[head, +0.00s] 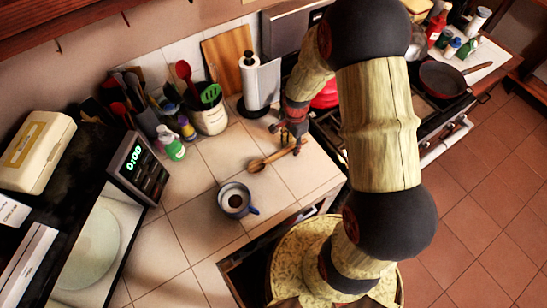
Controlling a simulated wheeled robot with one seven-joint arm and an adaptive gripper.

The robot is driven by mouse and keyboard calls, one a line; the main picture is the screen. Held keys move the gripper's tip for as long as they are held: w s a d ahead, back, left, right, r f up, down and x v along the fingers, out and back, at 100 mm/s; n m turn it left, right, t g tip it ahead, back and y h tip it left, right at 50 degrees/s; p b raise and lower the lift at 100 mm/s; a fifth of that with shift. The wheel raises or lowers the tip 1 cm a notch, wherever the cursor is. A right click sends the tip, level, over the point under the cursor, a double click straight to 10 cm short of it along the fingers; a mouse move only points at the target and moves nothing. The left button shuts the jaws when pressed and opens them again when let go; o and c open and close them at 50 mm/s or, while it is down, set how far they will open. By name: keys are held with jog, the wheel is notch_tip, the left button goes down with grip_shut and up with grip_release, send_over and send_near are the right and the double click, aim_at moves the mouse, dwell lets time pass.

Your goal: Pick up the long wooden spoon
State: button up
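The long wooden spoon (258,165) lies on the tiled counter, its bowl toward the left and its handle running up and right under my gripper. My gripper (286,139) is above the handle, its dark fingers spread apart on either side of it. No firm closure on the handle shows. The picture is small, so I cannot tell whether the fingers touch the spoon. Part of the handle is hidden by the gripper.
A blue mug (235,200) stands on the counter in front of the spoon. A paper towel holder (258,85) and a utensil crock (210,118) stand behind. A frying pan (444,80) is on the stove at right. Open tile lies left of the mug.

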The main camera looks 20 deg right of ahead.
jog(key=shift+c, duration=1.2)
grip_shut()
jog(key=shift+r, duration=0.15)
